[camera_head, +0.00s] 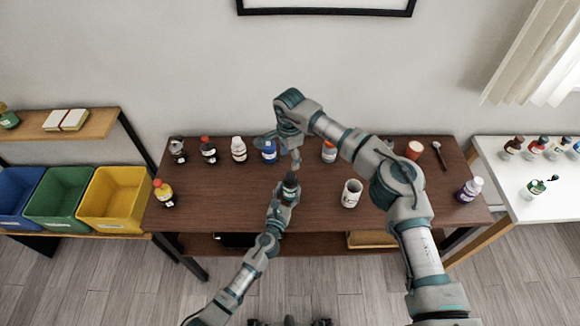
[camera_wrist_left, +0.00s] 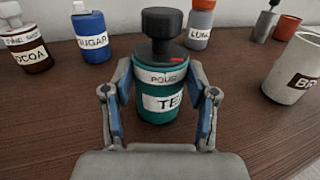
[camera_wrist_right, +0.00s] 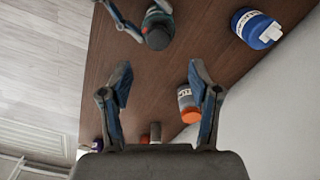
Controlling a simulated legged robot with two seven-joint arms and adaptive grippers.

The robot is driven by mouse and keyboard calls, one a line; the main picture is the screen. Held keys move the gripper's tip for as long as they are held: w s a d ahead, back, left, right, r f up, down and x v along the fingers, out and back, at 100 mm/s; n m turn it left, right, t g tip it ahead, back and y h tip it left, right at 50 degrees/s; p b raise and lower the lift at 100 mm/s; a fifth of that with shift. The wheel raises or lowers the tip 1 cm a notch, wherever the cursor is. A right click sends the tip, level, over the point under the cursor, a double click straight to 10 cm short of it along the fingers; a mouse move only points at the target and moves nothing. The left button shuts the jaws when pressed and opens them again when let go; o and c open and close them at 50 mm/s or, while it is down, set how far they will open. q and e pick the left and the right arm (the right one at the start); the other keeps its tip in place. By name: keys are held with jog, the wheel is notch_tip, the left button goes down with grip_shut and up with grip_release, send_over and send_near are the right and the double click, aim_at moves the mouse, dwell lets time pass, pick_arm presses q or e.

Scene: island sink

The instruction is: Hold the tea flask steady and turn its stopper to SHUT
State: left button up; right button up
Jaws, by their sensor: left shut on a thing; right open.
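The tea flask is a green container in the left wrist view (camera_wrist_left: 158,112), with a TEA label, a white band reading POUR and a black stopper (camera_wrist_left: 161,28). A small red mark shows beside the stopper's base. The flask stands upright on the brown table. My left gripper (camera_wrist_left: 160,88) is shut around its body, one finger on each side. My right gripper (camera_head: 296,158) is open and empty, above and behind the flask in the head view. In the right wrist view, its fingers (camera_wrist_right: 158,75) are apart from the stopper (camera_wrist_right: 158,38), seen at the top.
A blue sugar jar (camera_head: 269,153) and an orange-capped grey container (camera_head: 329,154) stand behind the flask, near the right gripper. A white mug (camera_head: 350,195) stands to the right. Several bottles line the table's back edge. Blue, green and yellow bins (camera_head: 113,201) are at left.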

notch_tip(320, 180, up, 3)
jog(key=shift+f, duration=0.15)
pick_arm(q)
jog(key=o, duration=1.3)
jog(key=shift+s, duration=0.1)
